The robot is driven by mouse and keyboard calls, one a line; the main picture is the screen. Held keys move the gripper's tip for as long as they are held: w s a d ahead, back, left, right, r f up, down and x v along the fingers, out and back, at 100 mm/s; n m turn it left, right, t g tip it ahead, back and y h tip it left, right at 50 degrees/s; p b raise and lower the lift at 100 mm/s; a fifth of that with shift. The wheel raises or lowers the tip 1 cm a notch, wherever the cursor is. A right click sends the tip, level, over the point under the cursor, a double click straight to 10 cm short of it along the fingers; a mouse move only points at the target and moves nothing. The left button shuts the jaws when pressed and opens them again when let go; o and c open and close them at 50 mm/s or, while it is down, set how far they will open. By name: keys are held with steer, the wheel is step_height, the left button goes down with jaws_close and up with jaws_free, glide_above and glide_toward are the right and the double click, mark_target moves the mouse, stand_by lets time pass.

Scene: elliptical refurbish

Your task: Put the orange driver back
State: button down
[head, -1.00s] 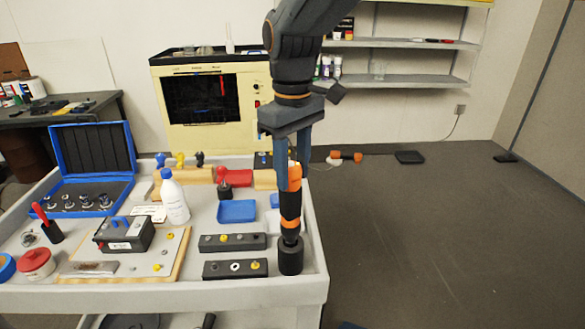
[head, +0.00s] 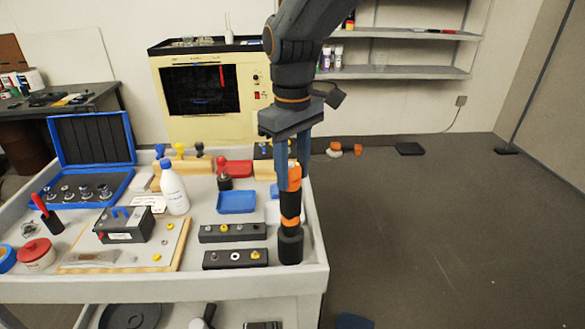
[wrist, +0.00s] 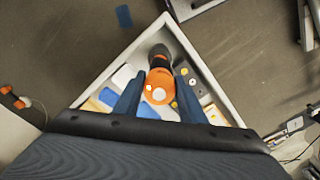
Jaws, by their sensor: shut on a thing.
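The orange driver (head: 290,200), with orange and black bands, stands upright at the cart's front right corner. Its lower end is hidden in a dark round holder (head: 290,246). My gripper (head: 293,172) points down from above and is shut on the driver's upper part, a finger on each side. In the wrist view the driver's orange top (wrist: 160,86) lies between the two blue fingers of my gripper (wrist: 160,96), with the dark holder (wrist: 160,50) beyond it.
The grey cart (head: 312,270) has a raised rim close to the holder. Two dark blocks with fittings (head: 232,232) and a blue tray (head: 237,202) lie left of it. A white bottle (head: 173,190) stands farther left. Open floor (head: 440,240) lies to the right.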

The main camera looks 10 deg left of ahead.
steer(key=shift+f, duration=0.5)
steer(key=c, duration=1.1)
jaws_free()
step_height(320, 180, up, 8)
steer(key=shift+f+b, duration=0.1)
steer(key=shift+b, duration=0.6)
